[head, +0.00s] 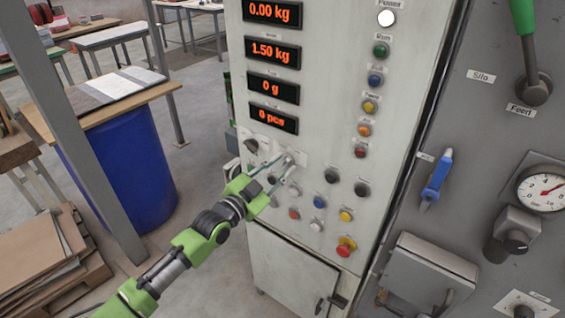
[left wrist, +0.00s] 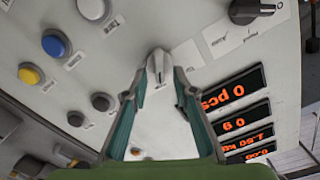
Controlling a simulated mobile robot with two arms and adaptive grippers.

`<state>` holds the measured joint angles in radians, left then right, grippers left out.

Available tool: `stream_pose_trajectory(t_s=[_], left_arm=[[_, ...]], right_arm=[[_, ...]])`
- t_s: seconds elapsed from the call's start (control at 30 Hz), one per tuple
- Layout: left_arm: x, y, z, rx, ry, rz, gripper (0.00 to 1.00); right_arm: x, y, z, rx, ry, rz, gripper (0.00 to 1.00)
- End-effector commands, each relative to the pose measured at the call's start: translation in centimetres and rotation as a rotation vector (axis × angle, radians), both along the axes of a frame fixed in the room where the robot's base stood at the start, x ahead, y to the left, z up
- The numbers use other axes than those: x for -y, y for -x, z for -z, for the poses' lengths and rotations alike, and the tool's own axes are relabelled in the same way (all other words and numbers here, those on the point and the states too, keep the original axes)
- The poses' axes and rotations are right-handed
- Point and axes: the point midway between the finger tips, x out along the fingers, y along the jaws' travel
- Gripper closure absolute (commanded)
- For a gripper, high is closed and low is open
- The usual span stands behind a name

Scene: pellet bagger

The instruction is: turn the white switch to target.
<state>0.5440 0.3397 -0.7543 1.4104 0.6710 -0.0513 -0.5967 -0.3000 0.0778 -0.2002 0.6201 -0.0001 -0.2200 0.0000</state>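The white switch (left wrist: 157,66) is a small pale knob on the front of the grey cabinet, below the displays. In the head view it shows partly behind my left gripper's fingertips (head: 284,164). In the left wrist view my left gripper (left wrist: 160,82) has its two teal fingers apart, one on each side of the switch. Small gaps seem to show between the fingers and the knob; I cannot tell whether either fingertip touches it. My right gripper is not in view.
A black switch (head: 251,145) sits left of the white one. Several buttons and a red emergency stop (head: 346,246) lie below and right. Red-lit displays (head: 273,51) are above. A grey machine with a green-handled lever (head: 535,88) stands right, a blue barrel (head: 120,165) left.

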Motion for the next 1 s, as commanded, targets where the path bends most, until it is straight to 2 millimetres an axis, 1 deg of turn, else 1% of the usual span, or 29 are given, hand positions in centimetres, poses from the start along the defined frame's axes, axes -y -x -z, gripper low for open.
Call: stream_pose_trajectory(t_s=[0.03, 0.17, 0.47, 0.5, 0.57, 1.0], left_arm=[[0.32, -0.38, -0.14, 0.001, 0.001, 0.000, 0.74], [0.64, -0.84, -0.07, 0.001, -0.001, 0.000, 0.74], [0.69, -0.94, -0.01, 0.001, -0.001, 0.000, 0.74], [0.69, -0.93, -0.02, 0.000, 0.000, 0.000, 0.85], [0.69, -0.93, -0.02, 0.000, 0.000, 0.000, 1.00], [0.65, -0.93, 0.04, -0.022, 0.031, 0.000, 1.00]], right_arm=[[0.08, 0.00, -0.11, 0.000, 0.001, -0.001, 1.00], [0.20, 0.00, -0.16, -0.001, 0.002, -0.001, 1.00], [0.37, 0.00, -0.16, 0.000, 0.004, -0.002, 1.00], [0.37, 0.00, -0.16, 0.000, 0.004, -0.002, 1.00], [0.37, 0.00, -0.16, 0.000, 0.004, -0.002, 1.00], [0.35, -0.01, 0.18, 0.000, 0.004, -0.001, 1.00]])
